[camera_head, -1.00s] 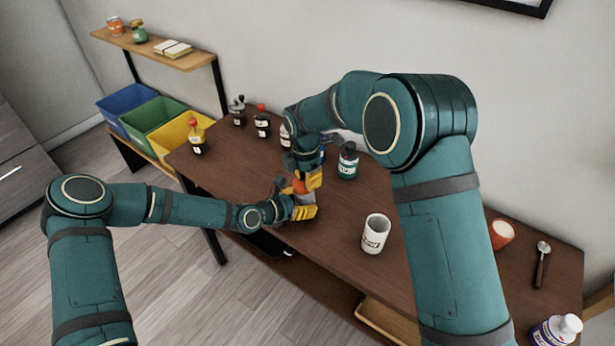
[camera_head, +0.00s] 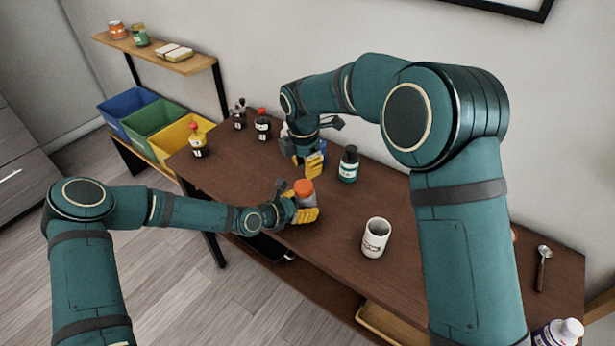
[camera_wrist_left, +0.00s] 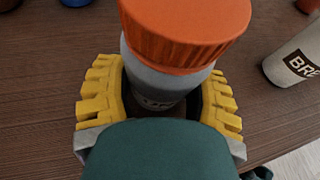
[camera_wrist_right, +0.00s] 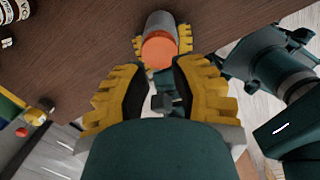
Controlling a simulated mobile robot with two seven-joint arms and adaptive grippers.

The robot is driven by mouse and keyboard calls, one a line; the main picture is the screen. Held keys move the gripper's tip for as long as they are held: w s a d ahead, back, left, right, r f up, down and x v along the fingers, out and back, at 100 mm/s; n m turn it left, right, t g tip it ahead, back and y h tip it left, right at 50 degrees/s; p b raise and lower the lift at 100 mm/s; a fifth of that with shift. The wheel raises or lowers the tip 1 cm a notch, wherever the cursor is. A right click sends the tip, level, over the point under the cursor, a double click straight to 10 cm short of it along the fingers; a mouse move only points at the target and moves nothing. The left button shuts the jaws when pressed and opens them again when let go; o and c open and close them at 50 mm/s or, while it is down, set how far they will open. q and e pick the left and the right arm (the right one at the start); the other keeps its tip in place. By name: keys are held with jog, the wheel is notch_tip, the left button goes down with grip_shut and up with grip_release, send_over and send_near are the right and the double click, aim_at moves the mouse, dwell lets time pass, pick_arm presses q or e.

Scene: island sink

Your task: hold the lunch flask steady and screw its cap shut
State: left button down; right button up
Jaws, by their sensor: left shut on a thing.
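The lunch flask, with a grey body (camera_head: 308,199) and an orange cap (camera_head: 303,186), stands near the front edge of the table. My left gripper (camera_head: 301,214) is shut around its body; the left wrist view shows yellow fingers on both sides of the flask (camera_wrist_left: 155,88). The orange cap (camera_wrist_left: 185,32) sits on top of the flask; I cannot tell how tightly. My right gripper (camera_head: 311,167) is open and empty, behind the flask and apart from the cap. In the right wrist view its fingers (camera_wrist_right: 160,92) are spread, with the orange cap (camera_wrist_right: 159,50) beyond them.
A white mug (camera_head: 375,238) stands right of the flask. A spoon (camera_head: 542,268) lies far right.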

notch_tip(320, 180, up, 6)
jog(key=shift+s+a+f, duration=0.1)
jog(key=shift+s+a, duration=0.05)
pick_arm(q)
jog(key=shift+c, duration=0.5)
grip_release()
jog(key=v, duration=1.2)
jog(key=shift+r, duration=0.1)
